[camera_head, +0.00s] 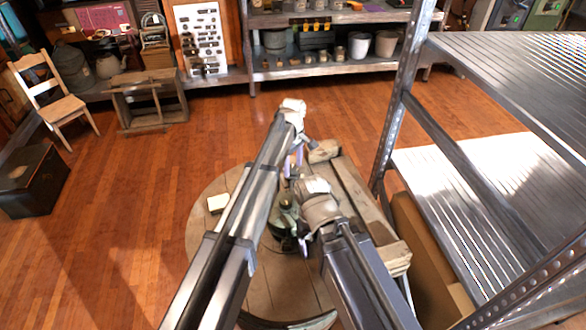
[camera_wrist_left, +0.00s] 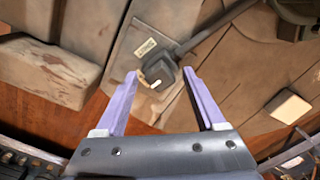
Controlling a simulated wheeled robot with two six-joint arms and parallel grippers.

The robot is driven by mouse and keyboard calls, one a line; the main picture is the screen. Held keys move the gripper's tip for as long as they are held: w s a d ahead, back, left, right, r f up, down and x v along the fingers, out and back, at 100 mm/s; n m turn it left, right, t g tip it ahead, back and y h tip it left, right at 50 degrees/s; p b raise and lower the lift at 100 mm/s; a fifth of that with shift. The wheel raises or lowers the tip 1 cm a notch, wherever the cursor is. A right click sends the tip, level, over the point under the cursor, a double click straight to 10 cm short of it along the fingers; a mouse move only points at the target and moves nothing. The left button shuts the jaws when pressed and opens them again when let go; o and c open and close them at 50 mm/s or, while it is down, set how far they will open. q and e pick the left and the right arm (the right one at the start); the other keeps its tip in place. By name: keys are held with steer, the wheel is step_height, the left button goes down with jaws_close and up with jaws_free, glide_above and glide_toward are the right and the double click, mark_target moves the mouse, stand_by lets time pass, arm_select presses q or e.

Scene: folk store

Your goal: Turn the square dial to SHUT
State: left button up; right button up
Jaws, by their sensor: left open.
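The dial, a dark grey square knob (camera_wrist_left: 160,70) with a white mark, shows in the left wrist view on a worn metal plate (camera_wrist_left: 128,72). A small label (camera_wrist_left: 146,47) is on the plate, too small to read. A dark rod runs from beside the knob to the upper right. My left gripper (camera_wrist_left: 161,76) is open, its purple fingertips on either side of the knob; contact cannot be told. In the head view my left gripper (camera_head: 294,160) points down over the round table, and the knob is hidden there. My right gripper (camera_head: 303,244) is low over the table, its jaws mostly hidden.
The round wooden table (camera_head: 205,235) carries a green metal object (camera_head: 284,212), a pale block (camera_head: 217,203) and a wooden frame (camera_head: 362,200). A metal shelf rack (camera_head: 470,190) stands close on the right. The floor to the left is mostly clear.

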arm_select(q)
steer(key=shift+c, duration=0.2)
jaws_close()
stand_by(0.3)
